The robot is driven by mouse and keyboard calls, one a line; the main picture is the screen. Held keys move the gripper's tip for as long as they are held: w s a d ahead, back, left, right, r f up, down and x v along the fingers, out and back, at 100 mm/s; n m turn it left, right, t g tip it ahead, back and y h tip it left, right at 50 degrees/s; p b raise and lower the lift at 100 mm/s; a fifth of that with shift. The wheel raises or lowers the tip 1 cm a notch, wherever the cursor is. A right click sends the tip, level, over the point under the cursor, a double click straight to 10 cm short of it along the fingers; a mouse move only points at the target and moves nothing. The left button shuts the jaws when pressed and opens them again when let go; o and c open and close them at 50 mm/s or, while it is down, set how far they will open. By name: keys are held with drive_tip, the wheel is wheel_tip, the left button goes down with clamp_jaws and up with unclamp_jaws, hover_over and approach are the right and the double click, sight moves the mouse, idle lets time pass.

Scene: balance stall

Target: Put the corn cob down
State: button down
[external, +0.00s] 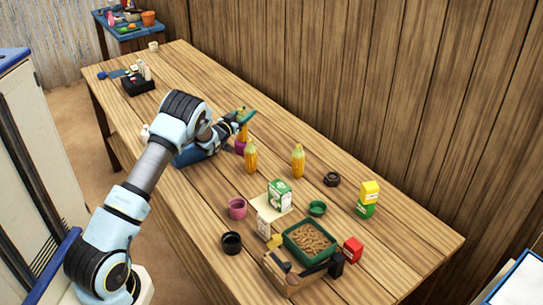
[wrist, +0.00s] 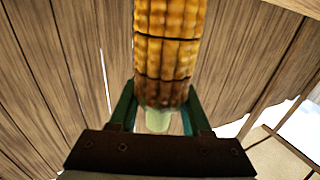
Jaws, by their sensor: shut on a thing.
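My gripper (external: 244,120) is shut on a yellow corn cob (external: 242,132), over the far half of the long wooden table (external: 330,210). In the wrist view the cob (wrist: 166,45) stands upright between the green fingers of my gripper (wrist: 160,105), with its pale green end low between them. Two more corn cobs stand upright on the table, one nearer my gripper (external: 251,159) and one further right (external: 298,160). A purple object (external: 240,147) shows just below the held cob; I cannot tell whether they touch.
A green and white carton (external: 279,194), a pink cup (external: 237,208), a black cup (external: 231,243) and a green tray (external: 290,244) stand toward the front. A dark ring (external: 332,179) and yellow-green blocks (external: 366,209) lie right. A black holder (external: 138,86) is at the far left.

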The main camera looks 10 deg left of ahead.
drive_tip(key=shift+f, duration=0.2)
drive_tip(key=shift+c, duration=1.8)
unclamp_jaws()
drive_tip(key=shift+r, duration=0.1)
drive_tip(key=s+a+f+n+g+y+b, duration=0.25)
drive_tip(key=s+a, duration=0.35)
drive_tip(key=s, duration=0.6)
drive_tip(key=s+a+f+n+g+y+b, duration=0.1)
drive_tip(key=s+a+g+y, duration=0.4)
drive_tip(key=s, duration=0.7)
drive_tip(key=s+a+f+g, duration=0.1)
drive_tip(key=s+g, duration=0.6)
drive_tip(key=s, duration=1.8)
drive_tip(key=shift+s+a+f+h, duration=0.2)
drive_tip(key=shift+s+a+h, duration=0.05)
drive_tip(key=shift+h, duration=0.2)
